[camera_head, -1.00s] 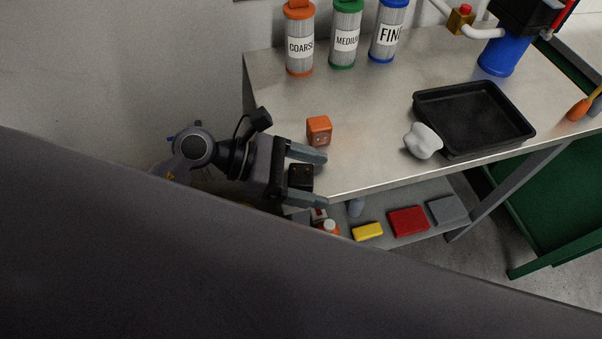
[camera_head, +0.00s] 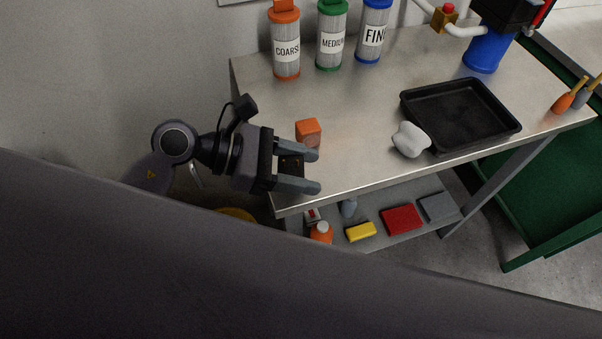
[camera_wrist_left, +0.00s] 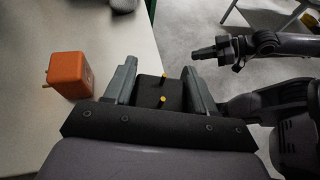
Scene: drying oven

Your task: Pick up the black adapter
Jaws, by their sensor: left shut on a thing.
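The black adapter (camera_head: 291,167) is a dark block between the fingers of my left gripper (camera_head: 305,170), at the table's left front corner. In the left wrist view the adapter (camera_wrist_left: 153,92) shows two yellow pins, with a finger of my left gripper (camera_wrist_left: 162,85) against each side. My left gripper is shut on it. Whether the adapter still touches the table is unclear.
An orange adapter (camera_head: 308,132) stands close beside the upper finger. A white lumpy object (camera_head: 410,140) and a black tray (camera_head: 505,128) are further right. Filter cartridges (camera_head: 331,38) stand at the back. The table (camera_head: 355,95) is clear in its middle. A lower shelf (camera_head: 372,229) holds small items.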

